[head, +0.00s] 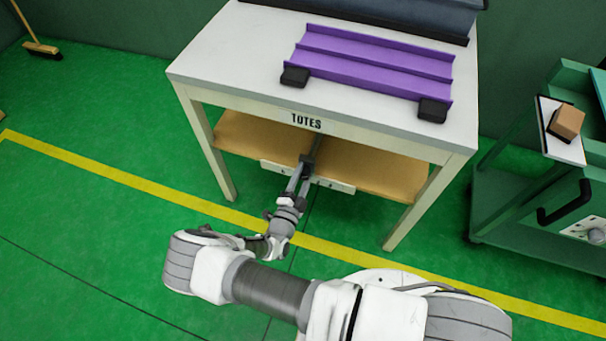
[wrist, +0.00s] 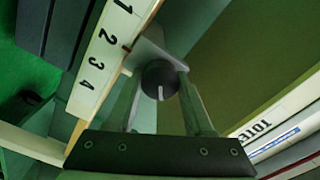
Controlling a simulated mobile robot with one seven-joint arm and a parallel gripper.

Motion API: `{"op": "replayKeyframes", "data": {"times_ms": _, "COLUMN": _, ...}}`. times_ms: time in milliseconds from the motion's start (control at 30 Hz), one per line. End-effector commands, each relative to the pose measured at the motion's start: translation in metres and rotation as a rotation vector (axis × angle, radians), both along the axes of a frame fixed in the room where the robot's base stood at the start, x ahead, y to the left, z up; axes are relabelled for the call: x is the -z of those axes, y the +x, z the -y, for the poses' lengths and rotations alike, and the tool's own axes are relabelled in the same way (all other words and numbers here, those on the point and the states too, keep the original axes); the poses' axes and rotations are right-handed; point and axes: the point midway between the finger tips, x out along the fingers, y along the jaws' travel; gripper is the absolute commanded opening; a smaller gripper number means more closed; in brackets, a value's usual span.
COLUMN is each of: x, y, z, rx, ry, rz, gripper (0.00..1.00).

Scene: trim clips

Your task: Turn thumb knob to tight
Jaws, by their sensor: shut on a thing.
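The thumb knob (wrist: 160,80) is a dark round knob with a white line on its face, seen in the wrist view. The line points toward the bottom of that picture. My gripper (wrist: 158,84) is shut on the knob, one finger at each side. In the head view my gripper (head: 307,161) reaches under the front edge of the table, at a pale strip (head: 335,184). The knob cannot be made out there. In the wrist view a white scale (wrist: 92,84) with the numbers 1 to 4 lies left of the knob, with a small dark red mark near the 2.
The white table (head: 220,62) marked TOTES carries a purple channelled tray (head: 375,65) with black end blocks. A brown shelf (head: 375,176) sits below. A green cart (head: 500,205) with a brown block (head: 567,122) stands at right. Green floor lies open at left.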

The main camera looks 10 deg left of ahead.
Motion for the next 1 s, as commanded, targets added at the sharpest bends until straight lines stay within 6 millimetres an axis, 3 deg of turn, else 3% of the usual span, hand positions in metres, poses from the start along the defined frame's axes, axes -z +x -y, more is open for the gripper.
{"op": "replayKeyframes", "data": {"times_ms": 1000, "x": 0.0017, "y": -0.0005, "z": -0.0008, "rx": -0.001, "ry": 0.963, "rz": 0.073, "gripper": 0.0}}
